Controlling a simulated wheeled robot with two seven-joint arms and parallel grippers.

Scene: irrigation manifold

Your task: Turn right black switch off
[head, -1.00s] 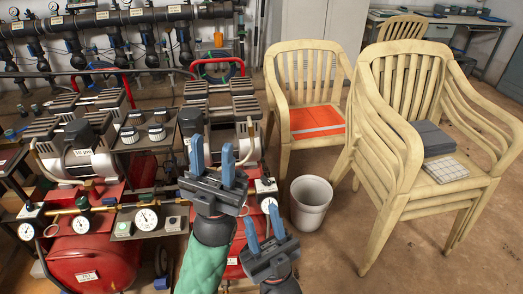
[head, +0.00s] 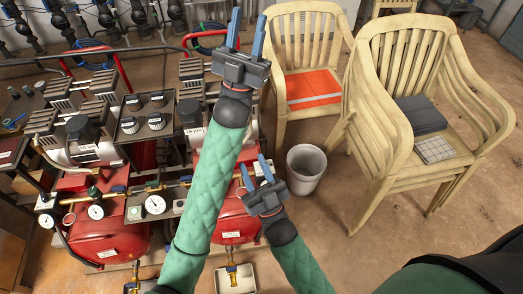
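A dark panel with several round knobs (head: 157,101) stands between the two compressors. I cannot tell which is the right black switch; my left arm covers much of the right compressor's front. My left gripper (head: 247,34) is open and empty, its blue fingers pointing away, seen between the right compressor and the orange-seated chair. My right gripper (head: 254,172) is open and empty, lower down, left of the white bin. Neither visibly touches a switch.
A white bin (head: 305,170) stands on the floor right of my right gripper. A chair with an orange seat cloth (head: 312,88) and stacked beige chairs (head: 400,110) stand to the right. Red tanks (head: 108,243) lie below the compressors. A red hoop rail (head: 188,42) rises behind.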

